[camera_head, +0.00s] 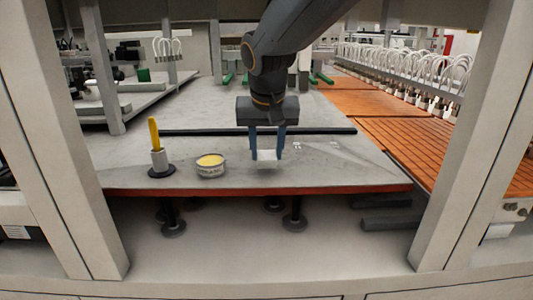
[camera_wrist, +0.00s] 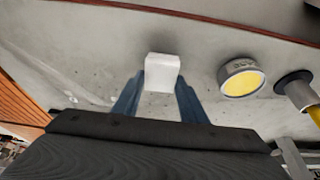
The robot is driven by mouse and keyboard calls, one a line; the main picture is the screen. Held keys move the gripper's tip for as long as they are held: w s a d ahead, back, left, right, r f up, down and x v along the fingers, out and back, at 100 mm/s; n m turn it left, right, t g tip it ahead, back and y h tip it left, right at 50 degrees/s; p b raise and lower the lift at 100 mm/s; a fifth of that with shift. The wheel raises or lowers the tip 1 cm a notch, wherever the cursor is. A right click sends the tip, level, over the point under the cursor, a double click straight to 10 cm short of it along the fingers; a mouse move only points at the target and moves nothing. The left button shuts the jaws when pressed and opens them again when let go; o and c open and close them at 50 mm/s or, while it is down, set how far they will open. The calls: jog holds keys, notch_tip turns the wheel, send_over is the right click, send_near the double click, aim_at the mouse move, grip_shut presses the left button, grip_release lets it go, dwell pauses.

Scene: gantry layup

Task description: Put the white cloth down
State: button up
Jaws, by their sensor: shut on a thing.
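The white cloth (camera_head: 267,160) is a small pale block-like piece between the blue fingertips of my gripper (camera_head: 267,150). It also shows in the wrist view (camera_wrist: 162,72), at the ends of the two blue fingers (camera_wrist: 160,92). My gripper is shut on it and points down over the grey table top (camera_head: 325,177). The cloth is very close to the surface; I cannot tell whether it touches it.
A round tin with yellow contents (camera_head: 210,166) and a yellow-handled tool in a dark-based holder (camera_head: 157,150) stand left of my gripper. Grey posts (camera_head: 470,130) frame both sides. Orange slatted panels (camera_head: 440,145) lie at right. The table top right of the cloth is mostly clear.

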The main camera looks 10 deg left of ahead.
jog(key=shift+f, duration=0.9)
jog(key=shift+f, duration=0.1)
jog(key=o, duration=0.9)
jog(key=shift+o, duration=0.2)
jog(key=shift+s+r, duration=0.1)
jog(key=shift+r, duration=0.3)
jog(key=b+v, duration=0.2)
jog(key=v, duration=0.9)
jog(key=shift+s+r, duration=0.2)
